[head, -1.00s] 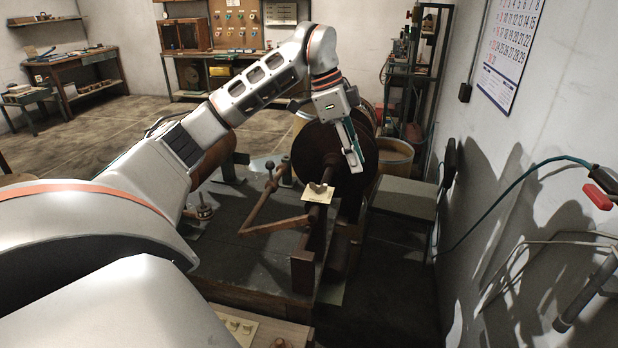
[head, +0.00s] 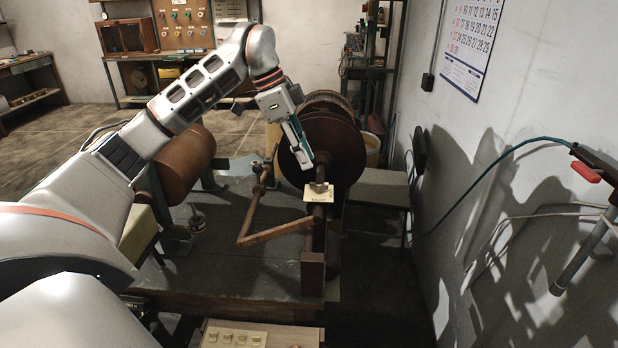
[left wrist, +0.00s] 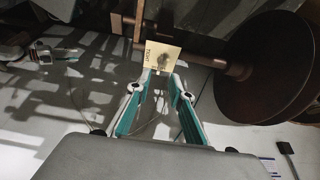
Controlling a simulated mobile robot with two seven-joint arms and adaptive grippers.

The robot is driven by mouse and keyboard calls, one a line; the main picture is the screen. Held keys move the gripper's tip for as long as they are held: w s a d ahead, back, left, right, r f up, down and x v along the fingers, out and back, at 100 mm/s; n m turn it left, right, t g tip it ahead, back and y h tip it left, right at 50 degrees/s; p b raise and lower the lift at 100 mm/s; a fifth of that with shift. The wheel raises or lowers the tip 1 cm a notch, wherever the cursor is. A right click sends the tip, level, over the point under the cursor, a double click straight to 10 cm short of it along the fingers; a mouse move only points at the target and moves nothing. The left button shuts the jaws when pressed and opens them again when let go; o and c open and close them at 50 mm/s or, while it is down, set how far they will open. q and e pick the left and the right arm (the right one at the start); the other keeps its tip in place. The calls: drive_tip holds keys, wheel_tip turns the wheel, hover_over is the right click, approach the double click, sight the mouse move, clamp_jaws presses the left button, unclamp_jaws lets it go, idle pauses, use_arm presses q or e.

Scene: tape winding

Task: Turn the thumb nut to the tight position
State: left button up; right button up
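The thumb nut (head: 320,180) looks like a small dark piece on a pale yellow plate (head: 319,196), at the near end of the shaft in front of the large brown reel. In the left wrist view the plate (left wrist: 150,57) carries lettering too small to read surely, and a dark round part shows on it. My left gripper (head: 306,164) points down just above and slightly left of the plate. In the left wrist view its two teal-padded fingers (left wrist: 161,74) are apart with nothing between them, the tips close to the plate's edge. Contact cannot be told. My right gripper is not in view.
The brown reel (head: 333,145) stands just behind the plate. A bent crank arm (head: 262,237) lies left of it over the dark bench top (head: 205,262). The wall (head: 470,190) with a red-handled fixture (head: 586,172) is at the right. A green-grey box (head: 380,188) stands beside the reel.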

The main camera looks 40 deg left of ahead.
sight(318, 183)
use_arm(q)
drive_tip(key=x, duration=0.7)
clamp_jaws()
